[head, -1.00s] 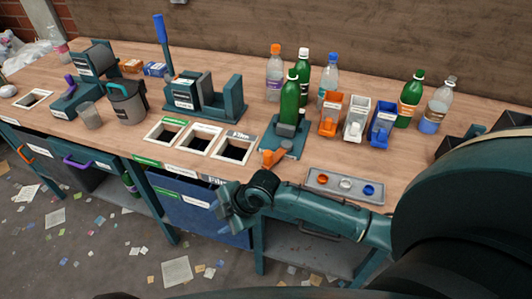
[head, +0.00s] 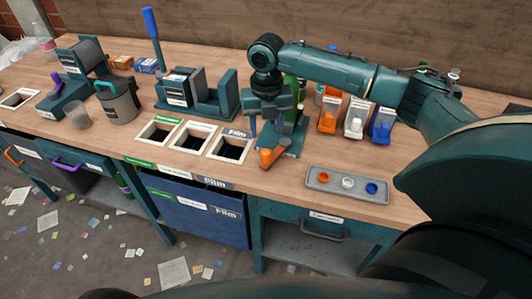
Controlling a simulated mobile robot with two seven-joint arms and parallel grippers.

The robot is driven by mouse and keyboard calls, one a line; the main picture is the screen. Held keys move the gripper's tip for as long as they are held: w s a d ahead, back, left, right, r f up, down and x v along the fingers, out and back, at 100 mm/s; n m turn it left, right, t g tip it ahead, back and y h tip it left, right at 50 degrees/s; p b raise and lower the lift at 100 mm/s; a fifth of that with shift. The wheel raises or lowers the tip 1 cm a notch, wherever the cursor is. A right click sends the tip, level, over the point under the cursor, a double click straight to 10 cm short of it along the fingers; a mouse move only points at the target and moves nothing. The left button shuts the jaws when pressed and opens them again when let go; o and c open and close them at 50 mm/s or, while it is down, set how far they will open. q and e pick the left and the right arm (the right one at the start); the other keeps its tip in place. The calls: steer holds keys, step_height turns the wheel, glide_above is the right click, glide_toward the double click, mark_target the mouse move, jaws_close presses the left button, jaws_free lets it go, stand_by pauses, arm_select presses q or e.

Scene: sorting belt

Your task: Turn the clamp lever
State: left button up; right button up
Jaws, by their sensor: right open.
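The clamp (head: 294,141) is a dark teal fixture on the bench, with an orange lever (head: 271,157) at its front left, lying low and pointing toward the front edge. A green bottle (head: 301,88) stands at the clamp, mostly hidden behind my right arm and gripper. My right gripper (head: 267,130) points down with its fingers apart and empty. In the picture it is just above the orange lever; I cannot tell the exact gap, and no contact shows. My left gripper is not in view.
Three framed openings (head: 194,137) lie left of the clamp. A grey tray with coloured caps (head: 333,187) lies to its right. Orange, white and blue bins (head: 354,120) stand behind, partly under my right arm. A blue-handled press (head: 152,35) stands at the back left.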

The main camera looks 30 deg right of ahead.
mark_target(266, 152)
step_height(266, 152, down, 10)
steer(key=shift+r, duration=0.1)
stand_by(0.4)
jaws_close()
stand_by(0.3)
